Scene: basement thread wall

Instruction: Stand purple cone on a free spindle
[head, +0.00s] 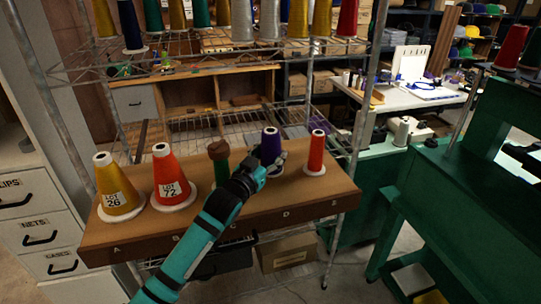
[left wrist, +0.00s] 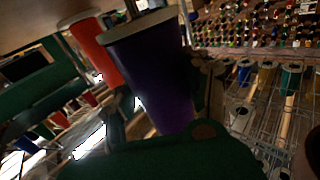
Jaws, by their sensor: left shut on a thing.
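The purple cone (head: 270,146) is upright over the wooden board (head: 240,214), between a green item with a brown knob (head: 219,152) and a slim red cone (head: 316,152). My left gripper (head: 262,168) is shut on the purple cone from its left front side. In the left wrist view the purple cone (left wrist: 155,78) is large, its pale base rim toward the top. The red cone (left wrist: 96,48) is beside it. I cannot tell whether the purple cone's base touches the board; the spindle under it is hidden. My right gripper is not in view.
A yellow cone (head: 118,188) and an orange-red cone (head: 172,178) stand on the board's left part. A wire rack (head: 210,62) with several cones is above and behind. A green bench (head: 455,190) is at right, file drawers (head: 38,232) at left.

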